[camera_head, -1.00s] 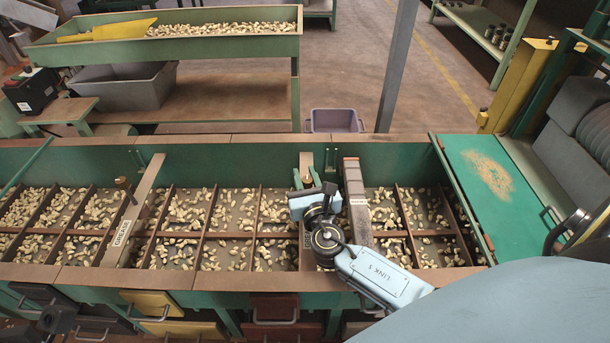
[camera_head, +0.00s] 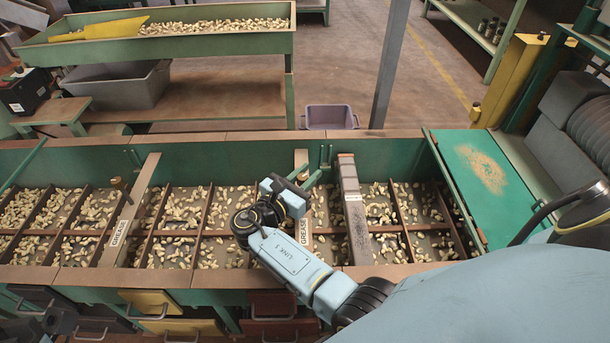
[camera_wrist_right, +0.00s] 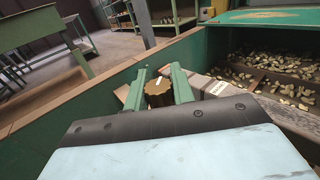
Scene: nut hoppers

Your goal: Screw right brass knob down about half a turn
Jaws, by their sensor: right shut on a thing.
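The right brass knob (camera_wrist_right: 158,90) shows in the right wrist view, fluted and brown-gold with a pale mark on top. It stands between the two green fingers of my right gripper (camera_wrist_right: 158,73), which is shut on it. In the head view my right gripper (camera_head: 304,178) reaches in from the left at the far end of the right pale crossbar (camera_head: 305,240), marked GREASE. The left brass knob (camera_head: 118,183) stands on the left pale crossbar (camera_head: 130,215), apart from me. My left gripper is not in view.
The green hopper (camera_head: 230,152) has divided compartments of nuts. A worn grey bar (camera_head: 355,215) stands just right of the right crossbar. A green tray (camera_head: 484,180) lies at the right end. A nut trough (camera_head: 180,45) and a grey post (camera_head: 390,65) stand behind.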

